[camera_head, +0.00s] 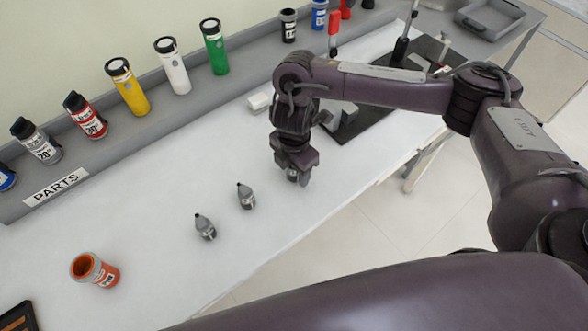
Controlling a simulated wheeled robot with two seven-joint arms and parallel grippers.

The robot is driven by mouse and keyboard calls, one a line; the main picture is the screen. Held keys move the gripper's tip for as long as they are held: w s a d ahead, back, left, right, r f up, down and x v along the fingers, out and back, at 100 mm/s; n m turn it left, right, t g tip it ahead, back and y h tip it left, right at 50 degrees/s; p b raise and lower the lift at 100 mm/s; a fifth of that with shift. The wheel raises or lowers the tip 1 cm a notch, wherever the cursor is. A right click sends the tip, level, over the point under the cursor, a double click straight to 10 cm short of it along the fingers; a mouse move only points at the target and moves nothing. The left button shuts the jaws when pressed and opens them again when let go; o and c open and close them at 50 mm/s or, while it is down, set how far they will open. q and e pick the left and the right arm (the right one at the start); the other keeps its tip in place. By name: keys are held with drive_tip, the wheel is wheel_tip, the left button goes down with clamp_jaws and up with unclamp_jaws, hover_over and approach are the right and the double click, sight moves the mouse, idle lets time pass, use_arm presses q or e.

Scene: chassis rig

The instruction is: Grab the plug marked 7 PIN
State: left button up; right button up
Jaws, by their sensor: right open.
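Two small grey plugs with black tips stand on the white table, one nearer (205,228) and one a little further right (246,196). Each has a label on its side, too small to read, so I cannot tell which is marked 7 PIN. My right gripper (297,172) points down over the table, to the right of the plugs and apart from both. It is open. A small grey shape shows between its fingers; I cannot tell whether it is a plug or part of the gripper. My left gripper is out of view.
A grey PARTS shelf (130,127) with coloured cylinders runs along the back. A black mat (372,118) with grey blocks lies behind my right arm. The table's front edge is close to my gripper.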

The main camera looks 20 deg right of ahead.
drive_tip(key=c, duration=1.1)
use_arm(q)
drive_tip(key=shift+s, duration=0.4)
use_arm(e)
drive_tip(key=shift+r, duration=0.15)
